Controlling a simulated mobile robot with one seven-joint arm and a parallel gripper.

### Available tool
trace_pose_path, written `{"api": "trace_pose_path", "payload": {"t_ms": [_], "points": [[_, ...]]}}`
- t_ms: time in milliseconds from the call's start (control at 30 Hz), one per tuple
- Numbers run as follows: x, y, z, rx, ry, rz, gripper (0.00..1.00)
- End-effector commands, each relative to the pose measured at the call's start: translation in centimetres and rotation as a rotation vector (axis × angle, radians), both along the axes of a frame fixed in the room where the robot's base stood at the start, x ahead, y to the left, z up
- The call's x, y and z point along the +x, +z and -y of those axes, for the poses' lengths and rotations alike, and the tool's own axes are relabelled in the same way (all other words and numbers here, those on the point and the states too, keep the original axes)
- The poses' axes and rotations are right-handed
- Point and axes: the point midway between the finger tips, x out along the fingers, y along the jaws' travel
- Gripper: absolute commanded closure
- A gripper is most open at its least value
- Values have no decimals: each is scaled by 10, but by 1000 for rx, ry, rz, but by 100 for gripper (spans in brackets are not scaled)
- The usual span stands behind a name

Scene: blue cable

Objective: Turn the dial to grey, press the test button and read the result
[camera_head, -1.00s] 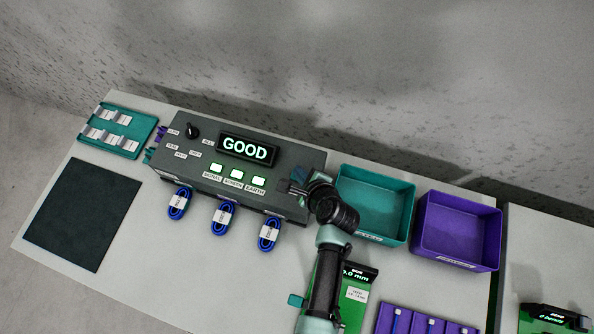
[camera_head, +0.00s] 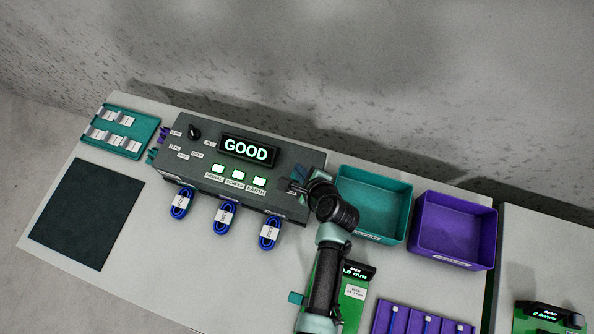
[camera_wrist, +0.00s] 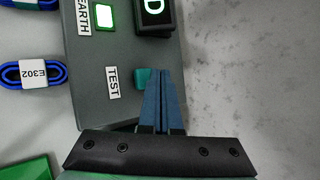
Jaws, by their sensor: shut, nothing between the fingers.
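The dark grey tester box (camera_head: 205,180) stands at the back of the bench. Its display (camera_head: 249,150) reads GOOD, and three lamps below it (camera_head: 238,176) are lit pale green. The black dial (camera_head: 194,131) is at its left end among small labels; which one it points to is too small to tell. My gripper (camera_head: 293,187) is at the box's right end. In the wrist view its blue fingers (camera_wrist: 164,75) are shut and empty. The teal test button (camera_wrist: 142,78), beside the TEST label (camera_wrist: 112,82), is partly hidden by them; I cannot tell contact.
A teal bin (camera_head: 372,205) and a purple bin (camera_head: 454,230) stand to the right. A dark mat (camera_head: 87,222) and a teal tray (camera_head: 120,130) lie at the left.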

Motion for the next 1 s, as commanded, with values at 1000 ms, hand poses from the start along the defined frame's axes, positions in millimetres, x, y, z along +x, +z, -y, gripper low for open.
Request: {"api": "trace_pose_path", "payload": {"t_ms": [1000], "points": [[0, 50, 0, 0, -1, 1, 100]]}}
